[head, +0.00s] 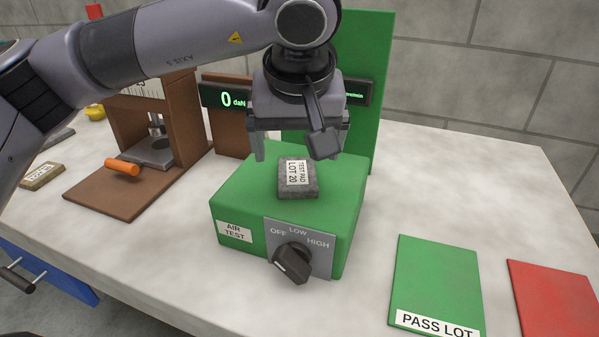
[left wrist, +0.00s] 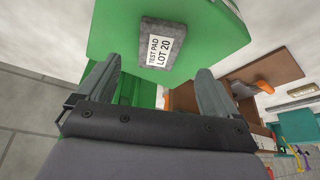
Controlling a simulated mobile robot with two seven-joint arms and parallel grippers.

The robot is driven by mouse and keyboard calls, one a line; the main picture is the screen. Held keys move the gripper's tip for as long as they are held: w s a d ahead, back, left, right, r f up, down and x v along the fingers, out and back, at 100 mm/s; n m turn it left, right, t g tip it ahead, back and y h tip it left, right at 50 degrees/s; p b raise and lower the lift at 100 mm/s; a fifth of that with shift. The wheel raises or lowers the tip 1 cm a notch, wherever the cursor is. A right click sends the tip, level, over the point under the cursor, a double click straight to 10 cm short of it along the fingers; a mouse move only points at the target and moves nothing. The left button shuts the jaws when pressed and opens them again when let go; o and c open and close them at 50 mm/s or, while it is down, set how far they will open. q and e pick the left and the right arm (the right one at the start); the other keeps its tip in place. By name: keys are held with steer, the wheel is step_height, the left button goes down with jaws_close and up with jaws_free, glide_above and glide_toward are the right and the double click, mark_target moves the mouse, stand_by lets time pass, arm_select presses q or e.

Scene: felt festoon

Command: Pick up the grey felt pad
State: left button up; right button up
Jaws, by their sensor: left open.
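The grey felt pad (head: 311,180) lies flat on top of the green air test box (head: 345,210). It carries a white label reading TEST PAD LOT 20. In the left wrist view the pad (left wrist: 146,40) shows beyond the fingertips, with the green box top (left wrist: 112,28) under it. My left gripper (head: 298,150) is open and empty, above and just behind the pad, pointing down; its jaws (left wrist: 158,75) also show in the left wrist view, apart from the pad. My right gripper is in neither view.
A dark knob (head: 293,262) sits on the box front. A green PASS LOT mat (head: 438,280) and a red mat (head: 556,298) lie to the right. A brown press stand (head: 118,189) with an orange handle stands left. A green panel (head: 367,60) rises behind the box.

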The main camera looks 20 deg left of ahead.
mark_target(297, 173)
arm_select(q)
steer(key=x, duration=0.6)
steer(key=shift+w, duration=0.1)
steer(key=c, duration=1.2)
step_height(297, 173, up, 10)
steer(key=shift+d+p, duration=0.1)
steer(key=shift+p, duration=0.3)
